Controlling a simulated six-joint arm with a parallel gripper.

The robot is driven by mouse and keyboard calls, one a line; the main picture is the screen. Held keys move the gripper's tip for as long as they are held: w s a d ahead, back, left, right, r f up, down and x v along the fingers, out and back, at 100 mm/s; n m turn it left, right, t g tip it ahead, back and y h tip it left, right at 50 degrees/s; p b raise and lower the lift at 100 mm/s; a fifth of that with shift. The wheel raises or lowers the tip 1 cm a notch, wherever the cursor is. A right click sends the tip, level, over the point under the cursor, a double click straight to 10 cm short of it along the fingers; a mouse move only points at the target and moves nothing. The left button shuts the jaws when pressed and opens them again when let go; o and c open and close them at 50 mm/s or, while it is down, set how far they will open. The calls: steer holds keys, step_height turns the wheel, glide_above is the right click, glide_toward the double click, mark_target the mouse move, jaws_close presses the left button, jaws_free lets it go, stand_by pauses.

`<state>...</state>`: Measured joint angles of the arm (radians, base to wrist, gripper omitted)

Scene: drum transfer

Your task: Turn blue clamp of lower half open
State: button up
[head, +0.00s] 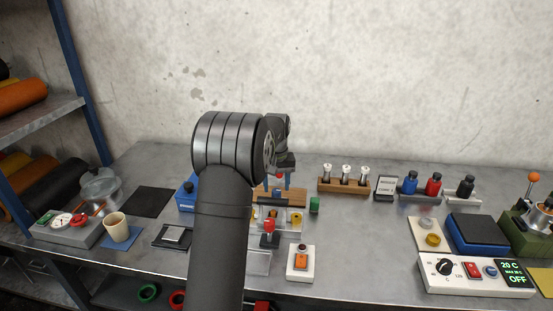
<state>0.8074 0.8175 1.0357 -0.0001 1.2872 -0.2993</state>
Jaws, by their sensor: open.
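My gripper (278,181) points down over the middle of the table, partly hidden behind my own arm. Its fingers are apart. A small blue part (278,191) shows between and just below the fingers, in front of a wooden block (297,196). It may be the blue clamp, but it is too small to be sure, and I cannot tell whether it is turned or touched. A clear-walled fixture with yellow parts (295,218) stands just in front. The lower half itself cannot be made out clearly, as my arm covers part of this area.
A red-knobbed lever (269,227) and a white switch box (301,263) stand in front. A green piece (314,205) is close on the right. A wooden rack (344,186) with several vials stands behind right. A blue box (186,195) is left of my arm.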

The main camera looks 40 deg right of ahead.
mark_target(277, 191)
step_height(277, 191, up, 15)
steer(key=shift+f, duration=0.1)
stand_by(0.7)
step_height(277, 191, down, 17)
steer(key=shift+f, duration=0.2)
stand_by(0.4)
steer(key=shift+r, duration=0.15)
steer(key=shift+f, duration=0.2)
steer(key=m, duration=0.8)
steer(key=shift+r+m, duration=0.1)
steer(key=shift+m, duration=0.2)
steer(key=m, duration=0.3)
steer(key=shift+m, duration=0.4)
steer(key=m, duration=0.4)
stand_by(1.4)
